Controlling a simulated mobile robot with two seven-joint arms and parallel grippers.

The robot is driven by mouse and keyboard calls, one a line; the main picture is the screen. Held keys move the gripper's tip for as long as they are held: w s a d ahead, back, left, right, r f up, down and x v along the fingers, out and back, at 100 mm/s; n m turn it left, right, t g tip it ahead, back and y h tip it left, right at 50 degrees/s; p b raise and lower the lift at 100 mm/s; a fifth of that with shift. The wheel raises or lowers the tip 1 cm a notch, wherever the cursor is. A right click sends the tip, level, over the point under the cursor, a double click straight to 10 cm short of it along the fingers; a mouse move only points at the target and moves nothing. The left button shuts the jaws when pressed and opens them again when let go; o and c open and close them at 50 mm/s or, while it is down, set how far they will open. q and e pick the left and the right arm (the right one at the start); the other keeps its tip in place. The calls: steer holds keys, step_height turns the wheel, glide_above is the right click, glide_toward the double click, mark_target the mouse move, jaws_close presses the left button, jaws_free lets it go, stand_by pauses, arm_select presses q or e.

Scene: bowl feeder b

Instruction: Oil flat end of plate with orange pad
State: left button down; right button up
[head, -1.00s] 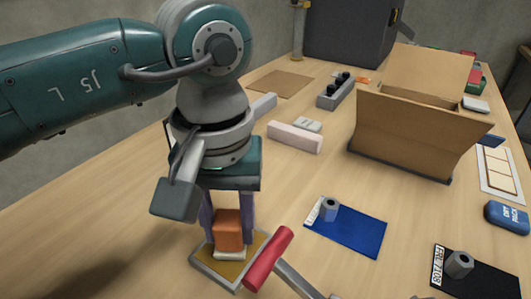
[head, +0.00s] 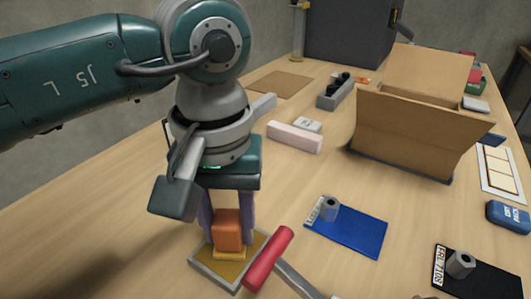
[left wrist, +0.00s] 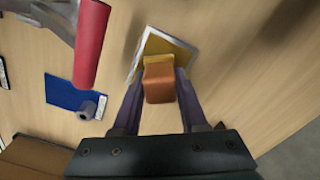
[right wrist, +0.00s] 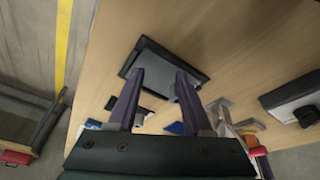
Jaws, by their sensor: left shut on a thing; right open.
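My left gripper (head: 228,240) points straight down and is shut on the orange pad (head: 227,228), a block with a yellow-looking foot. The foot sits over the amber surface of a shallow grey-rimmed tray (head: 211,277) and looks in contact with it. The left wrist view also shows the orange pad (left wrist: 159,84) between the fingers, with the tray (left wrist: 150,35) beyond. No plate can be picked out for certain. My right gripper (right wrist: 160,76) is open and empty in the right wrist view; it is not seen in the head view.
A red-handled tool (head: 268,260) lies close beside the tray. A blue mat (head: 352,234) and a black mat (head: 490,278) each carry a grey hex piece. A cardboard box (head: 400,137) stands behind. The table left of the tray is clear.

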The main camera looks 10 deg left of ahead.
mark_target(226, 218)
arm_select(q)
steer(key=shift+f, duration=0.15)
steer(key=shift+r+p, duration=2.4)
steer(key=shift+r, duration=1.25)
arm_select(e)
steer(key=shift+d+r, duration=0.1)
steer(key=shift+r, duration=2.3)
